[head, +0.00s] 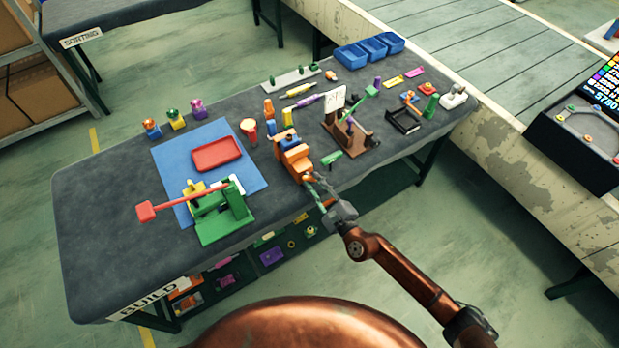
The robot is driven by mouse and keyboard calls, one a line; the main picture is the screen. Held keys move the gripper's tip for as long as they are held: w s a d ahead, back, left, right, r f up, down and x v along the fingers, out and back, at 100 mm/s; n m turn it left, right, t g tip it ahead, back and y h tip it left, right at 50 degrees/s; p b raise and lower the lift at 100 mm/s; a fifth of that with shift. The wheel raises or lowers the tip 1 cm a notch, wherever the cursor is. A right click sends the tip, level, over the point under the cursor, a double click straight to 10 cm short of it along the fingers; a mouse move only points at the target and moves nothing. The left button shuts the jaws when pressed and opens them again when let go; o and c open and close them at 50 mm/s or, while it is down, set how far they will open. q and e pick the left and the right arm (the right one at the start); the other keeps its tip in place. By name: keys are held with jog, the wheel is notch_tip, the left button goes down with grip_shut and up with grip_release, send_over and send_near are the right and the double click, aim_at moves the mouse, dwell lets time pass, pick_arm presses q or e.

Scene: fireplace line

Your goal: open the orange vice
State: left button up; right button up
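The orange vice (293,154) stands on the dark table top near its front edge, right of the blue mat. My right gripper (310,183) reaches in from the lower right, and its fingertips are at the near end of the vice, by the table edge. They are close to or touching the vice's front part; I cannot tell which. The fingers are small and overlap the vice, so whether they are open or shut on something does not show. The gap between the vice jaws is too small to judge. My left gripper is not in view.
A green press with a long red-ended lever (146,211) stands left of the vice. A red tray (217,154) lies on the blue mat (171,165). A brown stand (352,146) and a small green part (331,158) are right of the vice. Blue bins (369,50) stand behind.

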jog(key=v, duration=0.5)
jog(key=shift+s+d, duration=0.15)
jog(key=shift+s, duration=0.1)
